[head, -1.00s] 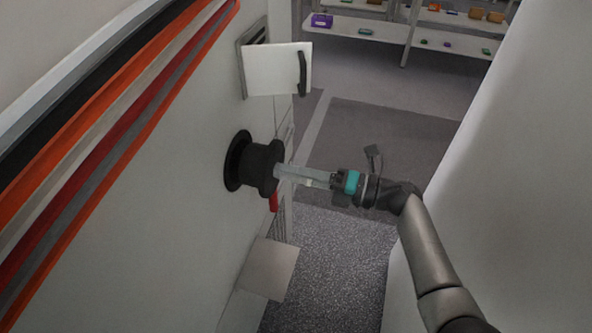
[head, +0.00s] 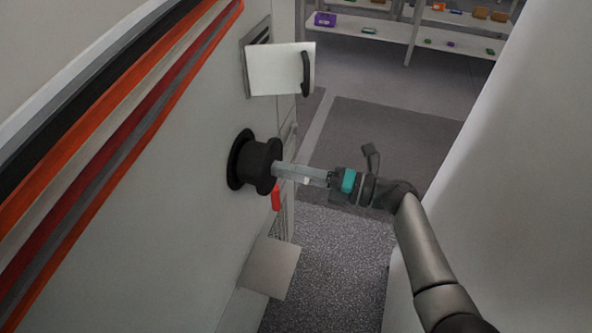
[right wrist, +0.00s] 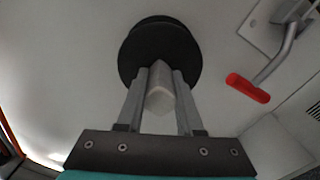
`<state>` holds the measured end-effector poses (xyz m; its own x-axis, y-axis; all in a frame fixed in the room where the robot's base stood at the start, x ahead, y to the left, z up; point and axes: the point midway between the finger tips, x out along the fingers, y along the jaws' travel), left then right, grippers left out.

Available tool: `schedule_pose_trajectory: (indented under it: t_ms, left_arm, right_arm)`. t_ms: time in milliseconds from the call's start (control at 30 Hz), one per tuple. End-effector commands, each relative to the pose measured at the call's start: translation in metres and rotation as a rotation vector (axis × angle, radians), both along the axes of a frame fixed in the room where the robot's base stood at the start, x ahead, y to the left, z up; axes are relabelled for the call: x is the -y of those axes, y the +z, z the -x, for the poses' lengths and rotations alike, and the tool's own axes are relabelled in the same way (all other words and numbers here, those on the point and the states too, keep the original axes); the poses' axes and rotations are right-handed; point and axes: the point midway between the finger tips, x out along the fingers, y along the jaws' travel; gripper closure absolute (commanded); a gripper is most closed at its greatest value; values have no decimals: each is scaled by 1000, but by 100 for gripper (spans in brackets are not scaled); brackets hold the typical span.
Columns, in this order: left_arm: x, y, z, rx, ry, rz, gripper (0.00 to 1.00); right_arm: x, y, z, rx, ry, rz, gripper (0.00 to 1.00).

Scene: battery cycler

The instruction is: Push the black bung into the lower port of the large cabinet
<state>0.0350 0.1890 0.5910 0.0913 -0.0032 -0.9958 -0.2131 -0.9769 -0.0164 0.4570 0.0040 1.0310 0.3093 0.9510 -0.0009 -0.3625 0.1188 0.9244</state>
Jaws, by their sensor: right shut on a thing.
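The black bung (head: 262,166) is a spool-shaped plug on the large cabinet's side wall (head: 175,185). It lies along the line of a black round flange (head: 235,161) on that wall, apparently the lower port, and hides its opening. How deep the bung sits cannot be told. My right gripper (head: 282,171) comes in from the right, its fingers roughly square to the wall. In the right wrist view, my right gripper (right wrist: 158,88) is shut on the bung's pale grip (right wrist: 159,92), with the bung's black disc (right wrist: 160,50) just beyond the fingertips. My left gripper is out of view.
A white open flap with a black handle (head: 282,69) sticks out above the bung. A red-handled lever (head: 276,197) hangs just below it. A grey plate (head: 269,267) juts out lower down. A pale wall (head: 500,170) bounds the right; shelves (head: 400,35) stand behind.

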Motion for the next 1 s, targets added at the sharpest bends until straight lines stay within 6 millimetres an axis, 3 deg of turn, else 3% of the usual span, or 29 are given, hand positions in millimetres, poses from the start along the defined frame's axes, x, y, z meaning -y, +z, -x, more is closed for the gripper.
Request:
schedule_pose_trajectory:
  t_ms: [1000]
  left_arm:
    - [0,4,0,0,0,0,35]
  right_arm:
    - [-7,3,-3,2,0,-4,100]
